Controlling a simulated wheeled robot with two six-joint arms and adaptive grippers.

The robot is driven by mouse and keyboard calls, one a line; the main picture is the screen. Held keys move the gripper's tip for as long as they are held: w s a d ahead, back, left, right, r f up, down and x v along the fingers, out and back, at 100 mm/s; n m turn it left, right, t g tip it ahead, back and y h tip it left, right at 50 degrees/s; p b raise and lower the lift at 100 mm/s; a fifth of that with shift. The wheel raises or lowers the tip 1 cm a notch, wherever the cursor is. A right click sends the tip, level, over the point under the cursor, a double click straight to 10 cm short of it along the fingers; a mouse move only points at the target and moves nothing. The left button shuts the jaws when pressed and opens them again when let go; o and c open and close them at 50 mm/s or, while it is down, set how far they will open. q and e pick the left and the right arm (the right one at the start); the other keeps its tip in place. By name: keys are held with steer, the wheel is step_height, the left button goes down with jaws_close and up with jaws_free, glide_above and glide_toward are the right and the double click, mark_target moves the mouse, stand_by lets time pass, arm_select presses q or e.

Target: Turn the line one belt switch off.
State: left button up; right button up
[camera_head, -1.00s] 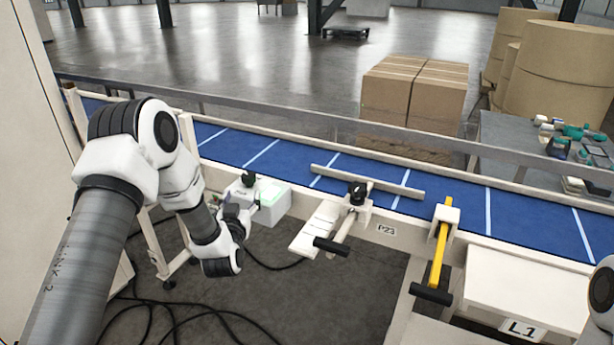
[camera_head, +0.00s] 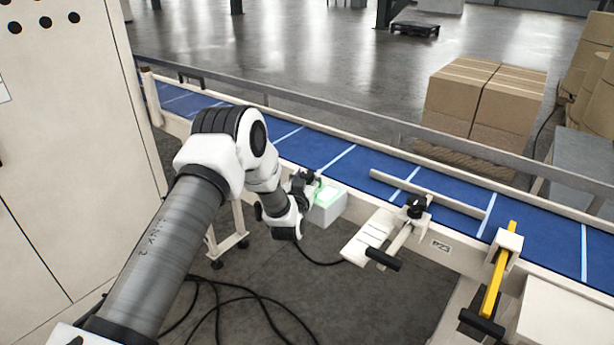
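A small grey box (camera_head: 331,210) with a glowing green top is mounted on the near side of the blue belt conveyor, left of centre; it looks like the belt switch box. My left gripper (camera_head: 308,184) is at the box's left end, coming in from the left. Its dark fingers overlap the box's upper left edge, so the knob there is largely hidden. I cannot tell whether they touch it or how wide they are open. My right gripper is out of view.
The blue belt (camera_head: 340,160) runs across behind the box. A white lever bracket (camera_head: 372,235) and a yellow lever (camera_head: 494,283) stand to the right. A tall pale cabinet (camera_head: 60,150) is at left. Black cables lie on the floor. Cartons (camera_head: 484,95) stand behind the belt.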

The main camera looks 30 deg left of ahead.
arm_select(q)
steer(key=shift+r, duration=0.1)
steer(key=c, duration=0.5)
